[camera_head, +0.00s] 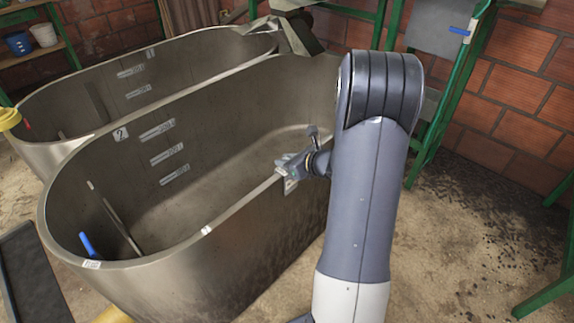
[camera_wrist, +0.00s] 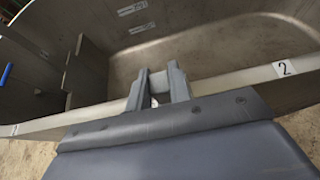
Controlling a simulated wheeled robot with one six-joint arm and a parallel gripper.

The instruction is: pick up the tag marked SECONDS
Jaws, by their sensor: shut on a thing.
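My gripper (camera_head: 284,164) is at the near rim of the front metal tank (camera_head: 240,262). In the wrist view its two fingers (camera_wrist: 159,76) point over the rim into the tank. They are shut on a small pale piece (camera_wrist: 155,102), mostly hidden between them, which looks like a tag. Its wording cannot be read, so I cannot tell whether it says SECONDS. I cannot tell whether it touches the rim. Another white tag (camera_wrist: 285,68), marked 2, is on the rim to the right in the wrist view. A small white tag (camera_head: 207,230) is on the rim left of my gripper.
Several grey level plates (camera_head: 157,132) line the tank's inner wall. A blue-handled tool (camera_head: 87,245) stands inside at the left. A second tank (camera_head: 60,85) is behind. A green frame (camera_head: 428,140) stands on the right.

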